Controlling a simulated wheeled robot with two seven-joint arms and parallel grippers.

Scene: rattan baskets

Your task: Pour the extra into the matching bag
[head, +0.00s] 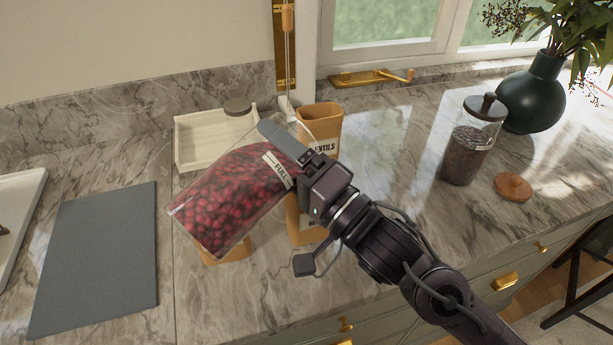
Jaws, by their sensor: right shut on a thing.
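My right gripper (285,146) is shut on a clear container (228,200) of dark red beans and holds it tilted, its lower end toward the left front. A white label on it reads "FULL". A tan bag (322,118) labelled "LENTILS", partly covered by my gripper, stands behind. A second tan bag (297,222) stands in front of it, its label mostly hidden. A third tan bag (230,252) shows only in part beneath the container. I cannot tell whether any beans are leaving the container. My left gripper is not in view.
A cream tray (190,158) with a dark round lid (238,107) is behind. A grey board (100,255) lies at left beside a white tray (18,195). A glass jar (465,155), a wooden lid (513,186) and a green vase (533,98) are at right.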

